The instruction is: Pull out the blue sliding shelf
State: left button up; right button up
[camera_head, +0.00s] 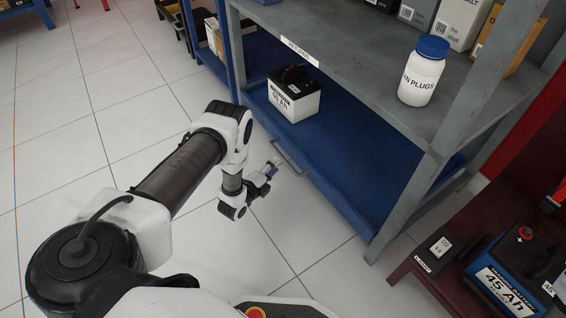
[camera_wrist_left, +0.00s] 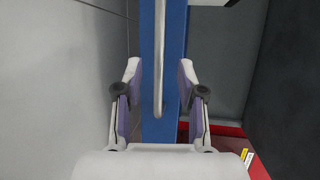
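The blue sliding shelf (camera_head: 345,147) is the low deck of the grey rack, with a silver bar handle (camera_head: 287,157) on its front edge. My left gripper (camera_head: 270,172) is close in front of that handle, low over the floor. In the left wrist view the blue front (camera_wrist_left: 148,50) runs up the middle, with the handle (camera_wrist_left: 158,60) along it. The fingers of my left gripper (camera_wrist_left: 159,82) are spread, one on each side of the handle, with gaps to both. My right gripper is not in view.
A white and black battery (camera_head: 294,94) stands on the blue shelf. A white bottle with a blue cap (camera_head: 422,72) stands on the grey upper shelf (camera_head: 350,50). A dark red rack (camera_head: 405,268) with a blue battery (camera_head: 500,285) is at lower right. The tiled floor (camera_head: 60,130) at left is clear.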

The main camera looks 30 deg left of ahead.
aim_at(282, 159)
pick_arm(q)
jog(key=w+b, duration=0.1)
jog(key=w, duration=0.2)
jog(key=w+f+b, duration=0.1)
jog(key=w+b, duration=0.1)
jog(key=shift+w+f, duration=0.2)
jog(key=shift+w, duration=0.2)
jog(key=shift+w+r, duration=0.1)
jog(key=shift+w, duration=0.05)
grip_shut()
